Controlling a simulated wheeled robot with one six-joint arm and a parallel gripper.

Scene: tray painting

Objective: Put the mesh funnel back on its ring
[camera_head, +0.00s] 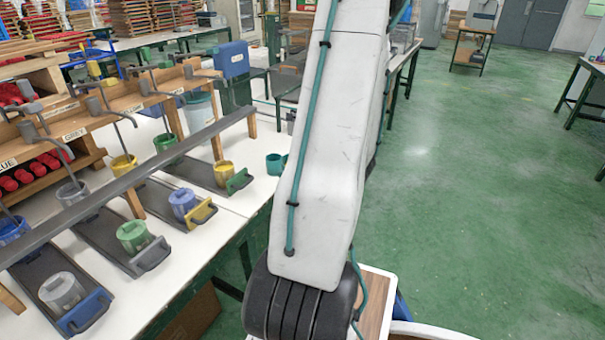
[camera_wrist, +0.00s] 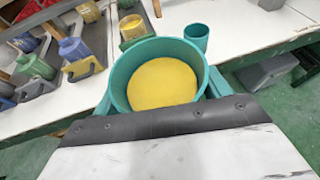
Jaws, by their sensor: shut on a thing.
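In the wrist view my gripper (camera_wrist: 158,96) is shut on a round teal vessel (camera_wrist: 122,76) with a wide rim. A flat yellow surface fills its inside. No mesh can be made out, so I cannot tell for sure that this is the mesh funnel. The vessel is held close to the camera, in front of the white table. A small teal cup (camera_wrist: 196,39) stands on the table just beyond it and also shows in the head view (camera_head: 276,164). I cannot pick out a ring for the funnel. In the head view my arm hides the gripper.
A white table (camera_head: 236,205) carries dark trays with coloured pots, including a green pot (camera_head: 133,237) and a yellow pot (camera_head: 223,173). A long grey bar (camera_head: 130,178) runs above the trays. A wooden rack (camera_head: 120,112) stands behind. Green floor (camera_head: 470,200) is clear to the right.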

